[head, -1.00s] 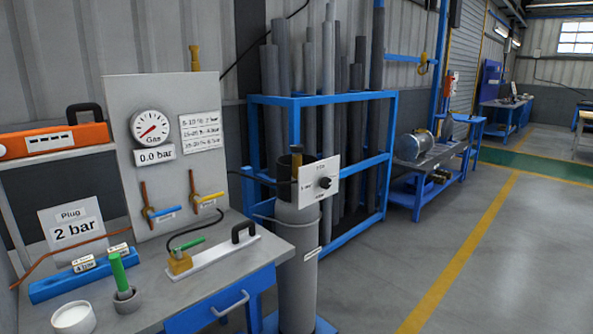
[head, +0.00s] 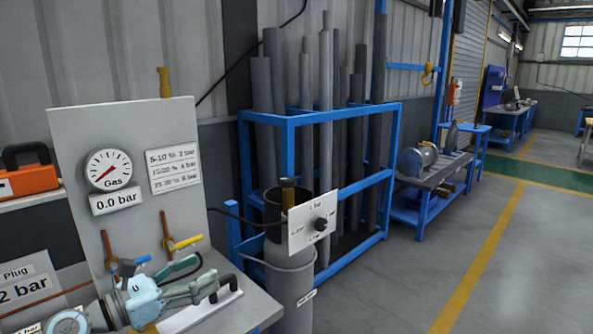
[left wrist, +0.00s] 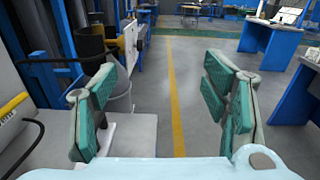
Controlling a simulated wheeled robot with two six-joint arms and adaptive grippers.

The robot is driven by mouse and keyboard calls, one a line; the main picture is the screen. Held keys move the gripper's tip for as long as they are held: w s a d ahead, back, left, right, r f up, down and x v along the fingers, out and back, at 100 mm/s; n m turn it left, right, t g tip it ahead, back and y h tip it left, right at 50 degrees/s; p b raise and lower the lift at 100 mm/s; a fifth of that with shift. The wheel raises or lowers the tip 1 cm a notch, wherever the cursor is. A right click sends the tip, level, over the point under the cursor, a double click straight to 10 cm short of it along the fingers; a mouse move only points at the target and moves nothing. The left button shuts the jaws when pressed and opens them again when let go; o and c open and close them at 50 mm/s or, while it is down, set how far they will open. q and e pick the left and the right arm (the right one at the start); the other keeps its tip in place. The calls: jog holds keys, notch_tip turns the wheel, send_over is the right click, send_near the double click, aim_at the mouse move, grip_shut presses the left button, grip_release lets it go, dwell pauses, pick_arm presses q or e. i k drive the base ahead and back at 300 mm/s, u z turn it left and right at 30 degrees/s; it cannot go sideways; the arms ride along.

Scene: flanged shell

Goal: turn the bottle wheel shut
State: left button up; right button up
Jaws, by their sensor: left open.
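The bottle wheel is a small black knob (head: 320,224) on a white plate (head: 300,236) with small lettering around it. The plate stands at the top of a grey gas bottle (head: 290,285) beside the bench. My left gripper (head: 208,280) is over the bench's right part, left of the bottle and apart from the wheel. In the left wrist view its two green fingers (left wrist: 160,88) are spread with nothing between them. There the white plate (left wrist: 131,42) is seen nearly edge-on beyond the left finger. My right gripper is not in view.
A panel with a gas gauge (head: 108,170) reading 0.0 bar and two valve levers stands behind my left gripper. A black-handled white fixture (head: 205,305) lies under it. A blue rack (head: 345,190) of grey pipes stands behind the bottle. Floor to the right is clear.

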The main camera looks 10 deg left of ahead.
aim_at(287, 182)
jog(key=i, duration=1.6)
jog(key=z, duration=0.2)
